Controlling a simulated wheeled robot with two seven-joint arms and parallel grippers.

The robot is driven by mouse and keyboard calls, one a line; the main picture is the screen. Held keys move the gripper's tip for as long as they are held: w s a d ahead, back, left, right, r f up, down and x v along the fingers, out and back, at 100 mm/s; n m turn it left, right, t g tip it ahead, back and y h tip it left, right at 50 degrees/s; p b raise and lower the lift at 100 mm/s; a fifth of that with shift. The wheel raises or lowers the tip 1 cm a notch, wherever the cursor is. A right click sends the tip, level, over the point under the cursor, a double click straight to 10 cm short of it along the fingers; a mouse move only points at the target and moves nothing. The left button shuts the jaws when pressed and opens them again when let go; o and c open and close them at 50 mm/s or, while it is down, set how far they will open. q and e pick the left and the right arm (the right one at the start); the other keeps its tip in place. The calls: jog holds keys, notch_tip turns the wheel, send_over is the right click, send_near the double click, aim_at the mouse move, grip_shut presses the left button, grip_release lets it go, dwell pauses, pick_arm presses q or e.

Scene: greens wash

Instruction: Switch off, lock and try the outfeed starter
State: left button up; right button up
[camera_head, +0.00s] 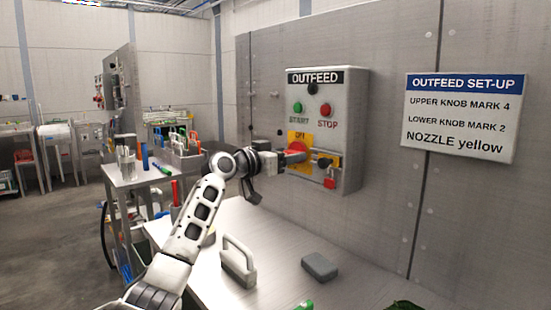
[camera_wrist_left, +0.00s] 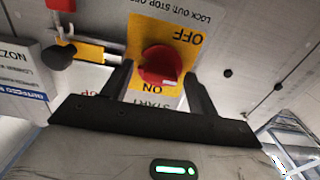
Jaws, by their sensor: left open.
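The grey OUTFEED starter box (camera_head: 350,120) is on the steel wall, with a green START button (camera_head: 297,108) and a red STOP button (camera_head: 326,110). Its red rotary switch (camera_head: 297,147) is on a yellow plate (camera_head: 293,137); the switch also shows in the left wrist view (camera_wrist_left: 158,62), where OFF and ON read upside down. My left gripper (camera_wrist_left: 159,73) is open, one finger each side of the switch; contact is unclear. A red padlock (camera_head: 330,183) hangs below a yellow slide with a black knob (camera_head: 324,163). My right gripper is out of view.
A set-up sign (camera_head: 462,117) is on the wall at right. Below, the steel bench (camera_head: 285,288) carries a white-handled tool (camera_head: 238,262) and a grey block (camera_head: 319,266). A side table (camera_head: 140,178) with tools stands at left.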

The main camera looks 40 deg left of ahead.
pick_arm(q)
jog(key=s+a+b, duration=0.1)
jog(key=s+b, duration=0.3)
jog(key=s, duration=1.1)
jog(key=shift+s+a, duration=0.2)
jog(key=shift+s, duration=0.15)
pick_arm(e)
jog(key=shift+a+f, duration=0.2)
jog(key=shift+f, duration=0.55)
